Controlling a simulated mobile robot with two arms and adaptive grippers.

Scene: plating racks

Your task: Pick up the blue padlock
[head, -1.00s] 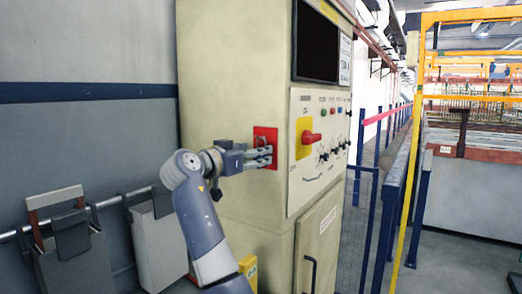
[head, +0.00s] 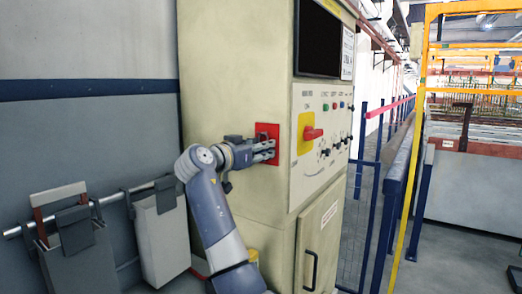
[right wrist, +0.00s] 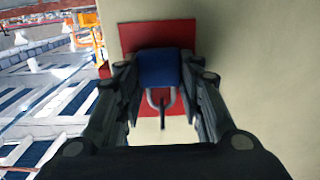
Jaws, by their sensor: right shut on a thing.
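The blue padlock (right wrist: 159,67) shows in the right wrist view with its body between my right gripper's fingers and its metal shackle toward the bottom of the picture. It is in front of a red plate (right wrist: 185,32) on the side of the beige cabinet. Whether it still touches the plate or anything on it, I cannot tell. My right gripper (right wrist: 160,72) is shut on the padlock. In the head view, my right gripper (head: 268,151) is at the red plate (head: 274,131), and its fingers hide the padlock. My left gripper is not in view.
The beige cabinet (head: 235,70) carries a dark screen, a red switch (head: 313,133) and several knobs. Grey bins (head: 160,240) hang from a rail at the left. Blue and yellow rails (head: 418,150) stand at the right, with open floor beyond.

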